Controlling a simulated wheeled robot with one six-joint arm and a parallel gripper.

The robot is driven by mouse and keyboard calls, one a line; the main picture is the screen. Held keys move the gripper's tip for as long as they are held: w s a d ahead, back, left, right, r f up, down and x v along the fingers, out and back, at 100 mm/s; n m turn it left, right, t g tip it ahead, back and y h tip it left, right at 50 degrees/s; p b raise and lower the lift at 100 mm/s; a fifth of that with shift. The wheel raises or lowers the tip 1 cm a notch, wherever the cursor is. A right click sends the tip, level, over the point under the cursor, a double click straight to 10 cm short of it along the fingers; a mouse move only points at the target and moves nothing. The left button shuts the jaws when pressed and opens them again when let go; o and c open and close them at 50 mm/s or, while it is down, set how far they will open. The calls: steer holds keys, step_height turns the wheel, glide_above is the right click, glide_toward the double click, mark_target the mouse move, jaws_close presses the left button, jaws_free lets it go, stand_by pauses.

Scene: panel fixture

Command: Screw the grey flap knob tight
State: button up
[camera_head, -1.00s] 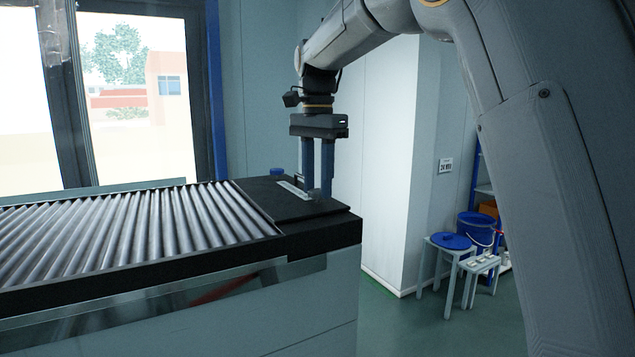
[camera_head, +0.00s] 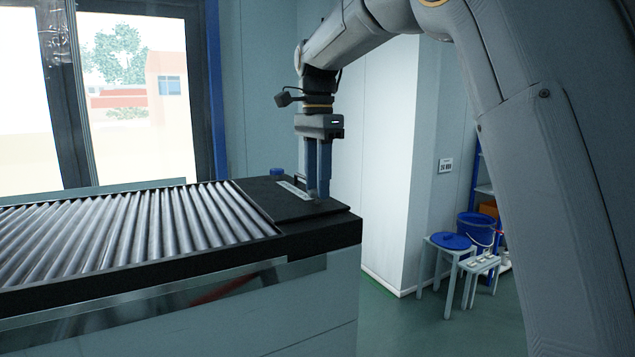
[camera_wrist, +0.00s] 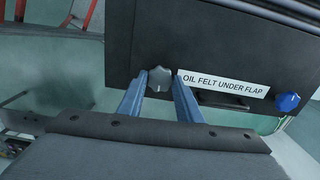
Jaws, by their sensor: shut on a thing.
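The grey flap knob (camera_wrist: 159,80) is a lobed knob on the black panel in the wrist view, left of the white label "OIL FELT UNDER FLAP" (camera_wrist: 222,84). My gripper (camera_wrist: 160,78) points at the panel with its two blue fingers on either side of the knob, shut on it. In the head view my gripper (camera_head: 318,194) reaches straight down to the black end plate (camera_head: 285,205). There the fingers hide the knob. The wrist view does not show how tight the knob sits.
A blue knob (camera_wrist: 287,102) is at the label's right end; it also shows at the plate's far edge in the head view (camera_head: 277,172). A dark handle or slot (camera_wrist: 228,101) lies below the label. Metal rollers (camera_head: 140,225) run left of the plate. A stool (camera_head: 450,243) stands far off right.

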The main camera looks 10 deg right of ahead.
steer(key=o, duration=1.1)
steer(key=shift+c, duration=0.2)
step_height(320, 180, up, 7)
steer(key=shift+b, duration=1.15)
steer(key=shift+r, duration=0.4)
